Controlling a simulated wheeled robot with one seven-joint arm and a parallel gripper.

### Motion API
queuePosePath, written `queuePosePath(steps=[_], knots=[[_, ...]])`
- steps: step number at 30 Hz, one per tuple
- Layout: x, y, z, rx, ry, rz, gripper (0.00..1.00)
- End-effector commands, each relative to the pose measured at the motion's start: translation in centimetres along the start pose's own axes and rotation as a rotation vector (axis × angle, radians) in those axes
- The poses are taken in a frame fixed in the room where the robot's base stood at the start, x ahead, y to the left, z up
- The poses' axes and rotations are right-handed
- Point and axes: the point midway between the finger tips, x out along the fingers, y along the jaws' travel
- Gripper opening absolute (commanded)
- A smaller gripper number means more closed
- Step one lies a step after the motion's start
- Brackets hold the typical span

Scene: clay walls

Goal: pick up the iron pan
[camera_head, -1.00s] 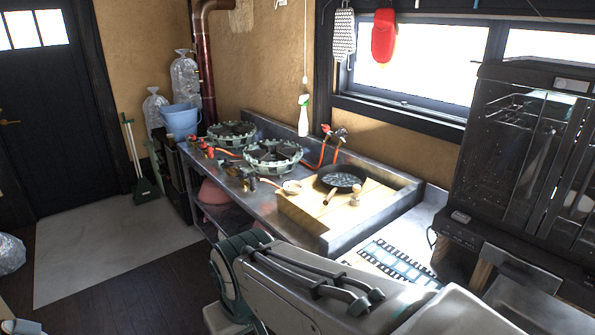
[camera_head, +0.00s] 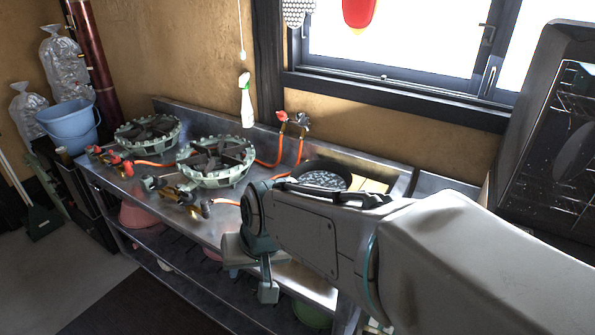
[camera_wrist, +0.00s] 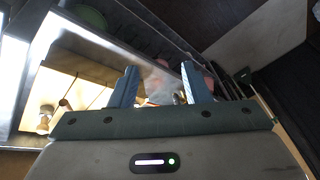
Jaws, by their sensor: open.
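The iron pan (camera_head: 325,176) is a dark round pan on the wooden board (camera_head: 373,186) at the right part of the steel counter. In the head view my arm covers its near side and its handle. I cannot make out the pan clearly in the wrist view. My gripper (camera_wrist: 160,80) is open, with two blue-grey fingers apart and nothing seen between them.
Two gas burners (camera_head: 216,162) with orange hoses stand on the counter (camera_head: 226,222), left of the pan. A spray bottle (camera_head: 246,103) hangs at the wall. Bowls sit on the shelf below. Floor at lower left is clear.

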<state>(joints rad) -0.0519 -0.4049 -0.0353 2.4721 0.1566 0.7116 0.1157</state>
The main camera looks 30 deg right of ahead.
Motion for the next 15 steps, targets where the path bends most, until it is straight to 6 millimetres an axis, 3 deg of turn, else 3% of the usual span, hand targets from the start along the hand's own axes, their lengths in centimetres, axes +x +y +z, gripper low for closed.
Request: queuePosePath(steps=[3,7,11,15], knots=[[2.7,-2.4,-5.0,0.277,0.093,-0.110,0.43],[5.9,-3.0,-10.9,0.643,0.224,-0.189,0.43],[9.2,-1.5,-15.8,1.004,0.378,-0.209,0.43],[12.7,1.9,-19.1,1.370,0.587,-0.181,0.43]])
